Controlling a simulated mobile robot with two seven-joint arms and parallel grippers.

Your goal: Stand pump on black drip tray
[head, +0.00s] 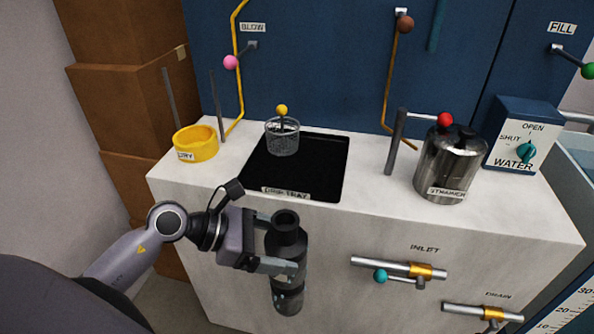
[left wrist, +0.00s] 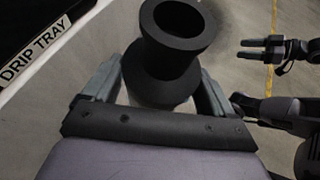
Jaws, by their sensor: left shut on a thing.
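My left gripper (head: 276,243) is shut on the pump (head: 287,240), a dark upright cylinder with an open, flared top and a clearer lower part. The gripper holds it in front of the counter, below the level of the top. In the left wrist view the pump's black mouth (left wrist: 180,25) stands between the two fingers. The black drip tray (head: 322,172) lies on the counter, behind and above the pump in the head view. Its label also shows in the left wrist view (left wrist: 35,50). My right gripper (left wrist: 262,50) shows in the left wrist view, fingers apart and empty.
A wire mesh basket (head: 283,140) with a yellow knob stands at the tray's back left. A yellow ring (head: 195,142) is to the left and a metal strainer pot (head: 450,165) to the right. Inlet (head: 398,268) and drain (head: 482,313) valves stick out from the counter front.

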